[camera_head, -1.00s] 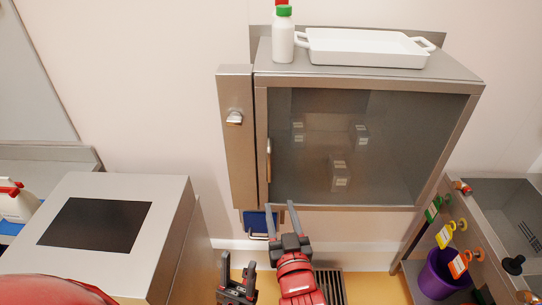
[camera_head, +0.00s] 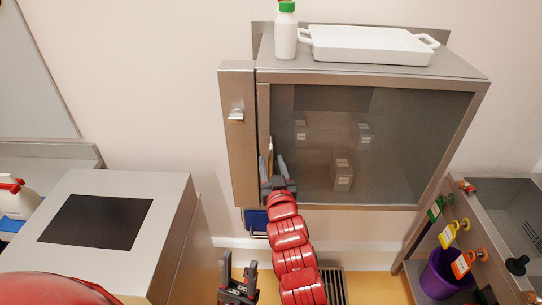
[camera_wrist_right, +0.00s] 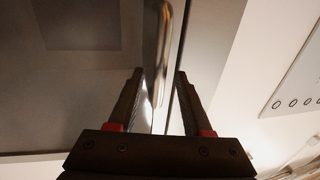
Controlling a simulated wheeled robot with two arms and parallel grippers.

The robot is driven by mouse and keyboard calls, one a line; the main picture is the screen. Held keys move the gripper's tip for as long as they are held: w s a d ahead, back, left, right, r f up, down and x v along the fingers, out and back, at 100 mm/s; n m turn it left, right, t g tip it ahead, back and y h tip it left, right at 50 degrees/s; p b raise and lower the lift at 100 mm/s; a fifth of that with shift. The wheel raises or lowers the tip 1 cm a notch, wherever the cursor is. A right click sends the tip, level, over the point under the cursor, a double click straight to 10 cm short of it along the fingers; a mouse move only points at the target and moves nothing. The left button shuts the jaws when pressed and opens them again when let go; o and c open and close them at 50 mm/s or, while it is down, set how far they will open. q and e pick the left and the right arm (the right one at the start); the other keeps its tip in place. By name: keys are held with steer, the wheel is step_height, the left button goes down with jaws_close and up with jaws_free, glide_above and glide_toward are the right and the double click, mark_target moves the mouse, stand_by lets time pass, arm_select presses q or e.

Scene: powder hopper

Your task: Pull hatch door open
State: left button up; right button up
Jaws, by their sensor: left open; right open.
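The hatch door (camera_head: 410,150) is a dark glass panel in a steel frame on the front of a wall cabinet, and it looks shut. Its upright metal handle (camera_head: 270,150) is at the door's left edge. My right gripper (camera_head: 274,160) is open at the handle's lower part. In the right wrist view the shiny handle (camera_wrist_right: 158,45) runs down between the two spread fingers of the right gripper (camera_wrist_right: 158,78); I cannot tell whether they touch it. My left gripper (camera_head: 238,264) is open and empty, low in front of the cabinet.
A white tray (camera_head: 370,45) and a green-capped bottle (camera_head: 286,35) stand on the cabinet. A steel box with a dark panel (camera_head: 95,222) stands at the left. A sink unit (camera_head: 510,215) and a purple bucket (camera_head: 440,275) are at the right.

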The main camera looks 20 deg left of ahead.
steer(key=shift+w+a, duration=0.3)
steer(key=shift+w, duration=0.35)
jaws_close()
stand_by(1.1)
